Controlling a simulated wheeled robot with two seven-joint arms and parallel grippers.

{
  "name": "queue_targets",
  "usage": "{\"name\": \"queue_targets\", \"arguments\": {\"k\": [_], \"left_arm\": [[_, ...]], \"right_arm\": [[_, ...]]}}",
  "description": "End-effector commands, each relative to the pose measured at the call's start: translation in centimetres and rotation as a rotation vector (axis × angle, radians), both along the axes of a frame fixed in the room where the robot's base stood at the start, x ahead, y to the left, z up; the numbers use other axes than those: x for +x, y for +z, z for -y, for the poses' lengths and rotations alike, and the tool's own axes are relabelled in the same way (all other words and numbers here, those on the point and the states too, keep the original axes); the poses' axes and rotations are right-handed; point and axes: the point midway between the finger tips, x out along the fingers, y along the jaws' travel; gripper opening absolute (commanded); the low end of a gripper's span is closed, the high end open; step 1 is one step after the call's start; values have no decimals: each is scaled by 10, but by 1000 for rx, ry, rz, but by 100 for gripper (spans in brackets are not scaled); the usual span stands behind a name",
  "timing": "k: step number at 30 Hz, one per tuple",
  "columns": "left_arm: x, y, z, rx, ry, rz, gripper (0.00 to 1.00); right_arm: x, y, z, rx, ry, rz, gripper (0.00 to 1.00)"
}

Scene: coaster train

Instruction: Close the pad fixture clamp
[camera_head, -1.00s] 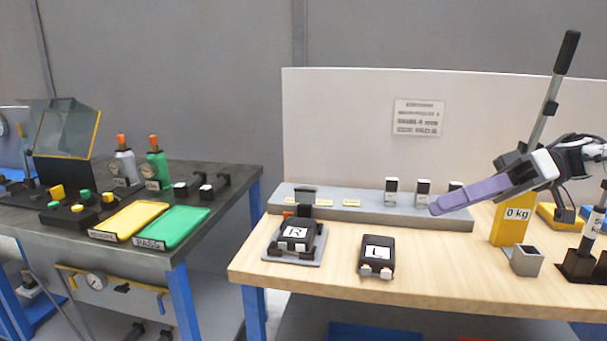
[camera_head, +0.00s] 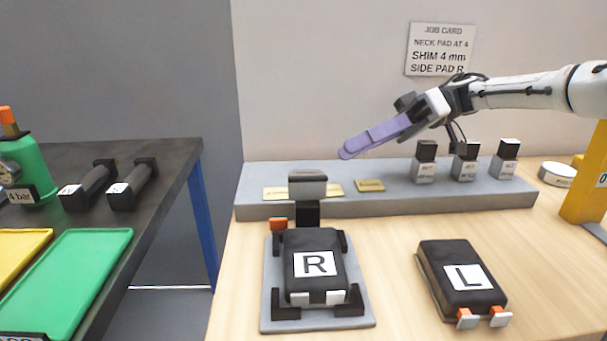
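The pad fixture (camera_head: 270,313) is a grey plate with black corner blocks at the front of the wooden bench. A black pad marked R (camera_head: 315,242) lies in it. The clamp (camera_head: 308,186) stands upright behind the pad, its grey-topped head raised clear of the pad. A small orange part (camera_head: 278,225) sits at its left foot. My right gripper (camera_head: 346,151) has long purple fingers that show as one bar without a gap, pointing down and left. It is empty, in the air above and right of the clamp, apart from it. My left gripper is not in view.
A pad marked L (camera_head: 460,278) lies to the right. A grey ledge (camera_head: 400,203) behind holds brass shims (camera_head: 369,185) and several dark-topped blocks (camera_head: 425,161). A job card (camera_head: 440,49) hangs on the back panel. A dark side bench with a green tray (camera_head: 75,275) stands left.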

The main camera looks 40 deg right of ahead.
Motion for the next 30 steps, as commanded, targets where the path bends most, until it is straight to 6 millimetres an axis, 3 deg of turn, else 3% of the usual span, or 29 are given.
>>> {"name": "queue_targets", "arguments": {"k": [5, 18, 29, 30], "left_arm": [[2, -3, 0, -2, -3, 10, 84], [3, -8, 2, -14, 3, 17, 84], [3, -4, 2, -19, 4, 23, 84], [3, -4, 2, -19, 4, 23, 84]], "right_arm": [[1, -10, -7, 1, 2, 0, 26], [17, -28, -63, -2, 2, 0, 26], [18, -29, -69, 0, 0, 0, 26], [18, -29, -69, 0, 0, 0, 21]]}}
